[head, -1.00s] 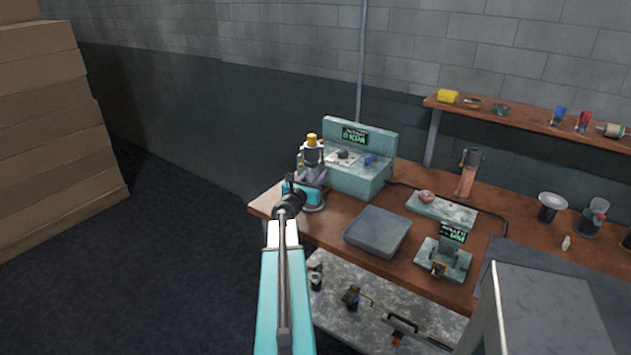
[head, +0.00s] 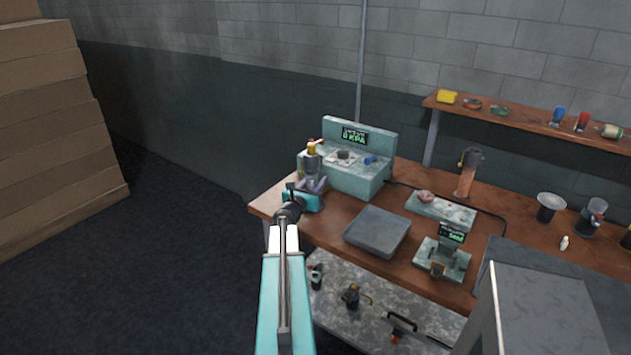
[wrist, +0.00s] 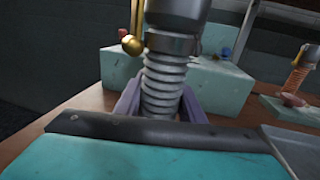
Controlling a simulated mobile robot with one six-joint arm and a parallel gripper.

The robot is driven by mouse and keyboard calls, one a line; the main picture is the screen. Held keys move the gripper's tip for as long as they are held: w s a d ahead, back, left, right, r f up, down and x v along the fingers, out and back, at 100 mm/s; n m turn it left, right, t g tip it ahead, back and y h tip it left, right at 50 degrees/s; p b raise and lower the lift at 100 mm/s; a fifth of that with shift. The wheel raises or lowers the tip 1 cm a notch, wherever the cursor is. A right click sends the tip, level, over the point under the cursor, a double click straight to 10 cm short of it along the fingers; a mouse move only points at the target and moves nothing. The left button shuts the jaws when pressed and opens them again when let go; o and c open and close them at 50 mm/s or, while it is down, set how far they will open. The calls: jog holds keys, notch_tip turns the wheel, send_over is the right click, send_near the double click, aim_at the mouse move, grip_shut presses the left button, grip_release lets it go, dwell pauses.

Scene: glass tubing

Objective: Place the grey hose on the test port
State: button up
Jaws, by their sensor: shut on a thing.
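My gripper (wrist: 160,108) has its purple-grey fingers on both sides of a ribbed grey hose (wrist: 163,80) and is shut on it. The hose stands roughly upright, with a dark metal collar above it and a brass ball-ended piece at the collar's left. Its lower end is hidden behind my gripper's dark edge. In the head view my gripper (head: 312,188) is at the bench's left end, in front of the teal pressure unit (head: 362,180). A grey fitting with a brass top (head: 312,158) rises above the fingers. I cannot tell whether the hose touches a port.
A lower shelf (head: 370,300) holds tools. The floor at left is clear.

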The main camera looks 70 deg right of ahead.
jog(key=shift+f, duration=0.15)
dwell(0.3)
jog(key=o, duration=1.3)
jog(key=shift+w+a+b, duration=0.2)
jog(key=shift+a+b, duration=0.55)
jog(key=shift+a, duration=2.25)
jog(key=shift+w+a+b, duration=0.15)
jog(key=shift+a+b, duration=0.6)
jog(key=shift+a, duration=2.2)
